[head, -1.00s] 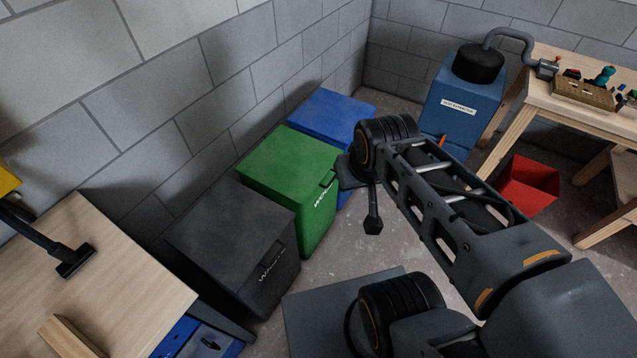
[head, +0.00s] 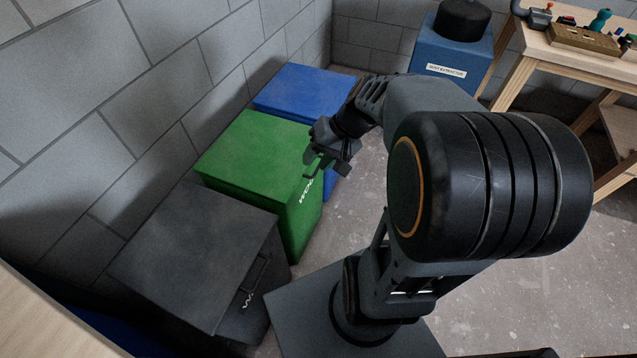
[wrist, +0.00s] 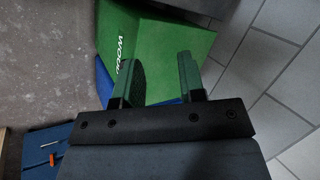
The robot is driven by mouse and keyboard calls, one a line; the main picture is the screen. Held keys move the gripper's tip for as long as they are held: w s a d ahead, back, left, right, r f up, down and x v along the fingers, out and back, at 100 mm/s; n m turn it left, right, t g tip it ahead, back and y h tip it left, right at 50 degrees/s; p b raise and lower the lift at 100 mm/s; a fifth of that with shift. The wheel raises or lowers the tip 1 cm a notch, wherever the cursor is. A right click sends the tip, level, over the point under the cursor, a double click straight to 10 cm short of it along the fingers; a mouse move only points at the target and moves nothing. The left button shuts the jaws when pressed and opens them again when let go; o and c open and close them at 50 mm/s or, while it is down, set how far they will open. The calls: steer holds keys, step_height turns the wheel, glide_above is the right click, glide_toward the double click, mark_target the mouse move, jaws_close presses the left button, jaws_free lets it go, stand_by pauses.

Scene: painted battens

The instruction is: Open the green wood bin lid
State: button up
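The green wood bin (head: 302,212) stands between a dark grey bin and a blue bin, with white lettering on its front. Its lid (head: 250,152) lies flat and shut. My gripper (head: 314,165) is at the upper front edge of the lid, by the handle area, which it mostly hides. In the wrist view my gripper (wrist: 161,62) has its two fingers apart, with green surface showing between them. The green bin (wrist: 128,40) fills the upper middle there, its lettering left of the fingers. I cannot make out the handle there or whether the fingers touch anything.
The dark grey bin (head: 200,255) stands nearer, and the blue bin (head: 305,92) farther back; both lids are shut. A block wall (head: 150,70) runs close behind the bins. A blue dust extractor (head: 452,70) and wooden workbench (head: 550,62) stand at the back right. Floor before the bins is clear.

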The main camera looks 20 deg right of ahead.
steer(key=w+d+f+m+t+y+b, duration=0.25)
steer(key=d+f+b, duration=0.2)
steer(key=f, duration=0.35)
steer(key=w+d+f+m+t+y+b, duration=0.1)
steer(key=w+d+f+t+y+b, duration=0.15)
steer(key=f+b, duration=0.4)
steer(key=m+t+b, duration=0.3)
steer(key=t+b, duration=0.2)
steer(key=b, duration=0.2)
glide_toward(318, 167)
steer(key=shift+h, duration=0.4)
steer(key=b+x, duration=0.3)
steer(key=x, duration=0.7)
steer(key=shift+a, duration=0.1)
steer(key=shift+c, duration=0.5)
jaws_close()
steer(key=shift+n, duration=0.25)
